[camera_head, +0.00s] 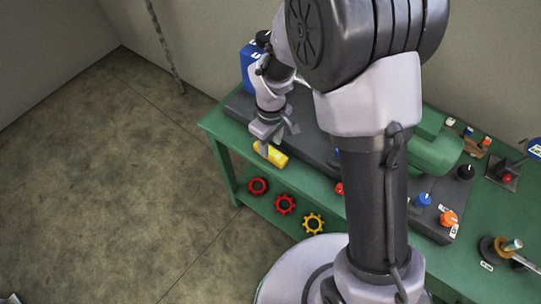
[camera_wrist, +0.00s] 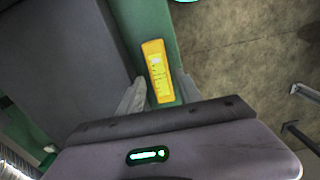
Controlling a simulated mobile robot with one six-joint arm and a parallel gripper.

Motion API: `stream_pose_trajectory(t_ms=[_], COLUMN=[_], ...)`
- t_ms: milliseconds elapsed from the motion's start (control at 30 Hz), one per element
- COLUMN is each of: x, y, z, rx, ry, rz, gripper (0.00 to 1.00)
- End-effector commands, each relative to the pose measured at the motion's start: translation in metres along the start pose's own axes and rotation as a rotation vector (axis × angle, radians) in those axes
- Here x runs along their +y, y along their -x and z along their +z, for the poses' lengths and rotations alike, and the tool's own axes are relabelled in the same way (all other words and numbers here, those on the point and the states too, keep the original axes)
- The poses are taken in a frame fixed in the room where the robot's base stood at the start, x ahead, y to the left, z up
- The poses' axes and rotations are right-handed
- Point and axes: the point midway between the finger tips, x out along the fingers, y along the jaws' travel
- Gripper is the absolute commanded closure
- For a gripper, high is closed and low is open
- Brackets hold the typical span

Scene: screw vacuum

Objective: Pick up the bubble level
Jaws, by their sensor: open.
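The bubble level is a small yellow block (camera_head: 270,154) lying on the green bench near its left front edge in the head view. In the wrist view the bubble level (camera_wrist: 157,72) lies on a green strip, its near end between the fingers. My gripper (camera_head: 271,143) is open just above the level in the head view. In the wrist view my gripper (camera_wrist: 160,92) has one finger on each side of the level, with a gap at each side. Whether the fingers touch it cannot be told.
A dark grey raised block (camera_wrist: 75,60) stands left of the level. The bench's edge and the floor (camera_wrist: 235,50) lie to its right. A blue box (camera_head: 248,66) stands behind my gripper.

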Motion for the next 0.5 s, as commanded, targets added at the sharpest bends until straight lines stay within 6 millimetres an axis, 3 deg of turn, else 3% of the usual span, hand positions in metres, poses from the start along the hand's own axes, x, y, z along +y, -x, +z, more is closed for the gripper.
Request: stream_pose_trajectory(t_ms=[33,100,300,500], x=[0.0,0.0,0.0,0.0], y=[-0.019,-0.029,-0.028,-0.028], z=[-0.001,-0.001,-0.001,-0.001], rx=[-0.003,-0.002,0.0,0.0], ry=[0.0,0.0,0.0,0.0], rz=[-0.002,-0.001,0.0,0.0], gripper=[0.58,0.58,0.58,0.95])
